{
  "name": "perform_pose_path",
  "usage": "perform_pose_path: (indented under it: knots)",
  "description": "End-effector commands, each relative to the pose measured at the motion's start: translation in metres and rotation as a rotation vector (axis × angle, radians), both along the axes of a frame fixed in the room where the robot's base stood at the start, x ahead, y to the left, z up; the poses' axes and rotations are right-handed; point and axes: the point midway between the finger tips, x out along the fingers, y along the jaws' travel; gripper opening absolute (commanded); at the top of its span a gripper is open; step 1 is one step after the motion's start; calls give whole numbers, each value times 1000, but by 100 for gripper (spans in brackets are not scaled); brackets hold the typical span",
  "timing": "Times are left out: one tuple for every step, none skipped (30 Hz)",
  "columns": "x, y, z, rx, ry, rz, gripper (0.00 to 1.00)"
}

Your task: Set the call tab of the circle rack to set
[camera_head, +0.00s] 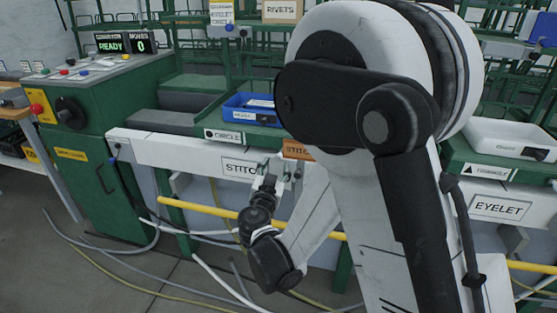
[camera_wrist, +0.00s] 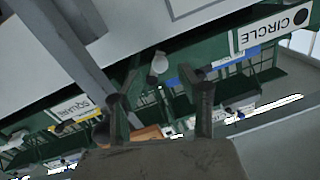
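The circle rack is marked by a white CIRCLE label (camera_head: 222,135) on its green front edge in the head view. The same label (camera_wrist: 272,30) shows rotated at upper right in the wrist view. My gripper (camera_head: 270,170) is just below that edge, in front of the white rail, right of the STITCH sign. In the wrist view its two fingers (camera_wrist: 160,92) are spread apart with nothing visible between the tips. A small pale rounded piece (camera_wrist: 158,65) shows beyond the fingertips on the green edge; I cannot tell if it is the call tab. The tab's setting is not readable.
A blue bin (camera_head: 250,108) stands on the rack above the label. An orange sign (camera_head: 297,150) is right of my gripper, partly hidden by my arm. A white STITCH sign (camera_head: 238,168) hangs left. A yellow pipe (camera_head: 200,208) runs below. A green control cabinet (camera_head: 100,150) stands left.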

Motion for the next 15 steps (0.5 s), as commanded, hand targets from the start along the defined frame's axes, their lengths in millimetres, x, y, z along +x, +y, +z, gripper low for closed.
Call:
perform_pose_path:
  knots:
    - [10, -3, -2, 0, 0, -3, 37]
    - [15, -3, -2, 0, 0, -2, 37]
    - [21, -4, -2, 0, 0, -2, 37]
    - [25, -5, -2, 0, 0, -2, 37]
    - [29, -6, -2, 0, 0, -2, 37]
    - [34, -6, -2, 0, 0, -2, 37]
    - [37, -7, -1, 0, 0, -1, 37]
    - [40, -7, -1, 0, 0, -1, 37]
    - [44, -7, -1, 0, 0, 0, 37]
    - [45, -7, -1, 0, 0, 0, 37]
    - [47, -8, -1, 0, 0, 0, 37]
    - [49, -8, 0, 0, 0, 0, 37]
    - [50, -8, 0, 0, 0, 0, 37]
    - [50, -9, 0, 0, 0, 0, 37]
    - [51, -9, 0, 0, 0, 0, 37]
